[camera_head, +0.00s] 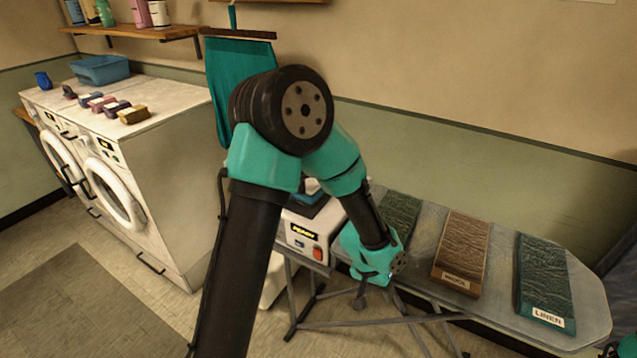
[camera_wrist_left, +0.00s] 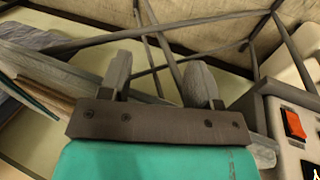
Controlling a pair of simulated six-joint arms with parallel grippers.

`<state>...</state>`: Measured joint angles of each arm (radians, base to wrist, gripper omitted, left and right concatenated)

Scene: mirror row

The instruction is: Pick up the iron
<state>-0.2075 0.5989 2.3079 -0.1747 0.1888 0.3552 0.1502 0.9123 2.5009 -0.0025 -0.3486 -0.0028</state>
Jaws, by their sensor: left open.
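What looks like the iron (camera_head: 313,187) shows only as a small bluish part on top of the white base unit (camera_head: 302,236), at the left end of the ironing board. My left arm hides most of it. The base unit has a lit READY panel and a red switch, and its side also shows in the left wrist view (camera_wrist_left: 293,123). My left gripper (camera_head: 361,297) points down beside the board's near edge, right of the base unit and below the iron. In the left wrist view its two grey fingers (camera_wrist_left: 160,65) are apart with nothing between them.
The ironing board (camera_head: 495,290) carries a green cloth (camera_head: 400,215), a brown cloth (camera_head: 461,250) and a teal cloth labelled LINEN (camera_head: 543,275). Crossed metal legs (camera_head: 375,323) stand under it, near my left gripper. White washers (camera_head: 165,180) stand at left.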

